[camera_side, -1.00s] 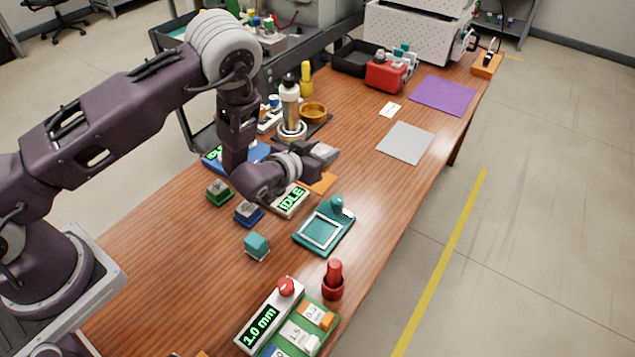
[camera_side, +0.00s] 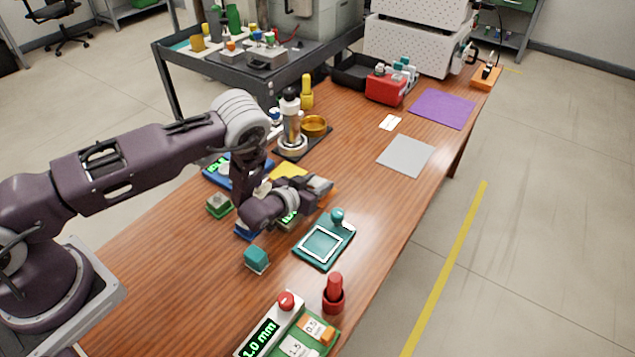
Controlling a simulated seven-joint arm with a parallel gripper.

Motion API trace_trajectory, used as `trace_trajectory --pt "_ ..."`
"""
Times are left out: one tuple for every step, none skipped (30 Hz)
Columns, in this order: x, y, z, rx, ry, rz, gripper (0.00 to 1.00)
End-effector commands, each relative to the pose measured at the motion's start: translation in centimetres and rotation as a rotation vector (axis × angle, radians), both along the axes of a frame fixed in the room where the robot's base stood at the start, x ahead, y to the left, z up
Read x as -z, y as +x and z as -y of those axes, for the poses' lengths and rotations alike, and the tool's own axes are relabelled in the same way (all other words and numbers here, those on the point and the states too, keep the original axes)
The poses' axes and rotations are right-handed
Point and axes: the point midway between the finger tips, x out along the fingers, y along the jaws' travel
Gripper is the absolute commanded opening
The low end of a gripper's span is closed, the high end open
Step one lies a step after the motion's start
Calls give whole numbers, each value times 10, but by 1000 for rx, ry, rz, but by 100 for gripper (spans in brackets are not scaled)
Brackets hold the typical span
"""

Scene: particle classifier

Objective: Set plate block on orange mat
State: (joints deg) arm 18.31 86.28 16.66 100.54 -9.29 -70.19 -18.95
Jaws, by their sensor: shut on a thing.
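My gripper (camera_side: 318,188) is low over the middle of the table, pointing right and shut on a small greyish piece, taken as the plate block. Its outline blends with the fingers, and I cannot tell whether it touches the surface below. The orange mat (camera_side: 331,192) is mostly hidden under and behind my gripper; only a thin orange edge shows. A yellow patch (camera_side: 288,171) shows just behind my wrist.
A teal framed plate (camera_side: 322,245) with a knob lies in front of my gripper. A teal block (camera_side: 257,259), green-based block (camera_side: 219,205) and lit display (camera_side: 288,218) are close by. A bottle stand (camera_side: 292,140) is behind. The right side is clear around the grey mat (camera_side: 406,156).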

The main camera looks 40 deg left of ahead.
Motion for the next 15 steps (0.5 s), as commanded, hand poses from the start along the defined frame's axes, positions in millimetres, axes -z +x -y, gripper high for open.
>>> trace_trajectory --pt "0 0 0 0 0 0 46" --pt "0 0 0 0 0 0 52" --pt "0 0 0 0 0 0 59" --pt "0 0 0 0 0 0 62" --pt "0 0 0 0 0 0 62" --pt "0 0 0 0 0 0 62" --pt "0 0 0 0 0 0 62" --pt "0 0 0 0 0 0 62" --pt "0 0 0 0 0 0 62" --pt "0 0 0 0 0 0 62" --pt "0 0 0 0 0 0 62" --pt "0 0 0 0 0 0 62" --pt "-1 0 0 0 0 0 62" --pt "-3 0 0 0 0 1 62" --pt "-4 -3 0 -1 0 0 62"
